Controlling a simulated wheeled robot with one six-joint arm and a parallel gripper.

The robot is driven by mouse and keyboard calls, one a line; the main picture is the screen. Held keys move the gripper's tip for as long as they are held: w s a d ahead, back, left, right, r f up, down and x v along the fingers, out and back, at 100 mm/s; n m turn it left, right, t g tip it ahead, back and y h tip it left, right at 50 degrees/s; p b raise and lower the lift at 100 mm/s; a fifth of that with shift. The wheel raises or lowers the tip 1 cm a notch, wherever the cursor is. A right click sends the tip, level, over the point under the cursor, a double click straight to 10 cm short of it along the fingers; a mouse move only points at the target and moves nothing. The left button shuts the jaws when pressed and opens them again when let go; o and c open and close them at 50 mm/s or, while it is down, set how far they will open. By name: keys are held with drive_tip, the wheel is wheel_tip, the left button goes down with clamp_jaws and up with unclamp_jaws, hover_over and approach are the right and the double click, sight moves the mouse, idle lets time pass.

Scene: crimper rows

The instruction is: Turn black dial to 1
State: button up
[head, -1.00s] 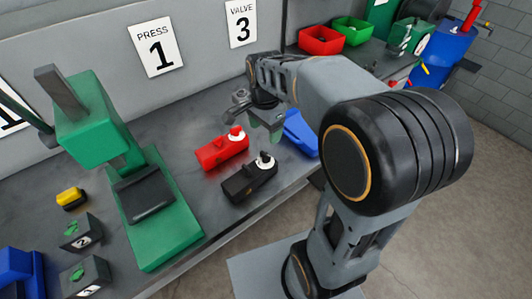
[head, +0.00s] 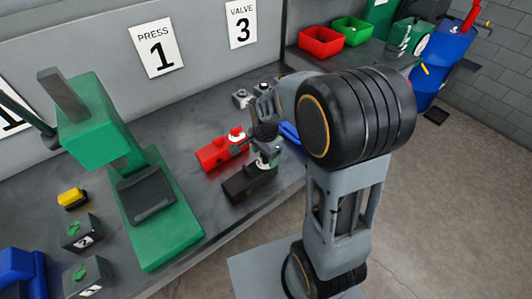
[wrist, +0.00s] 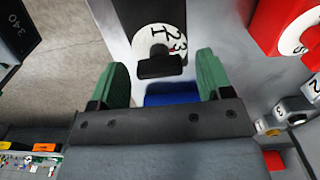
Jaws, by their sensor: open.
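The black dial's box (head: 240,187) stands on the grey bench, nearest the front edge. In the wrist view its white disc (wrist: 146,38) shows the digits 1, 2 and 3, and its black bar knob (wrist: 160,67) lies roughly across the picture. The pointed-to digit cannot be told. My gripper (wrist: 162,78) is open, with one green finger on each side of the knob and gaps between. It is unclear whether the fingers reach down to knob height. In the head view my gripper (head: 270,152) is over the box and partly hides the dial.
A red dial box (head: 215,155) stands close behind the black one and at upper right in the wrist view. Grey boxes (head: 242,98) stand farther back. A blue bin (head: 290,132) is partly hidden by my arm. The green press (head: 160,225) is left.

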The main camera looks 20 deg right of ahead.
drive_tip(key=c, duration=0.9)
drive_tip(key=shift+n, duration=0.3)
drive_tip(key=n, duration=0.3)
drive_tip(key=shift+b, duration=0.4)
drive_tip(key=n, duration=0.4)
drive_tip(key=shift+n+b, duration=0.3)
drive_tip(key=shift+b, duration=0.05)
drive_tip(key=n, duration=0.4)
drive_tip(key=shift+b, duration=0.3)
drive_tip(key=shift+n, duration=1.9)
